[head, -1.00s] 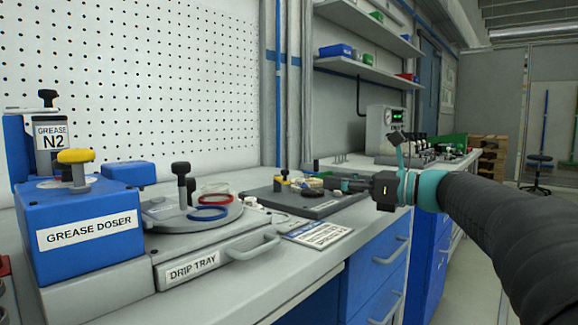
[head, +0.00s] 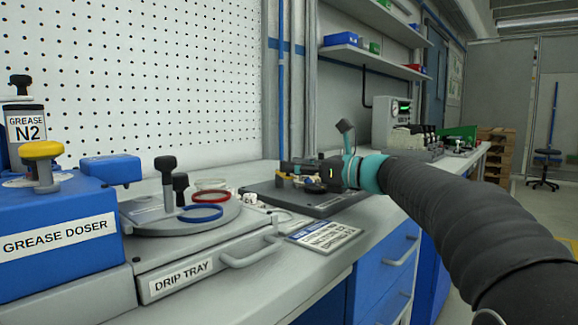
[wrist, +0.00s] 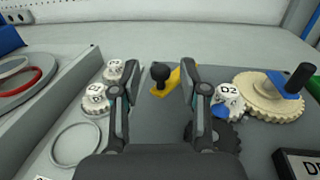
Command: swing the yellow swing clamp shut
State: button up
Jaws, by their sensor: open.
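The yellow swing clamp (wrist: 174,81) lies on the dark grey plate (wrist: 146,125) in the wrist view, a short yellow bar with a black ball knob (wrist: 160,74) standing on it. My gripper (wrist: 159,75) is open, one finger on each side of the knob in the picture. I cannot tell whether a finger touches it. In the head view my gripper (head: 286,167) is over the far-left part of the plate (head: 312,205) and mostly hides the clamp.
A beige gear (wrist: 268,98) with a black-handled blue clamp and a dark gear (wrist: 229,137) are at right. The drip tray (head: 150,262) and grease doser (head: 50,215) stand left.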

jog(key=shift+x, duration=1.2)
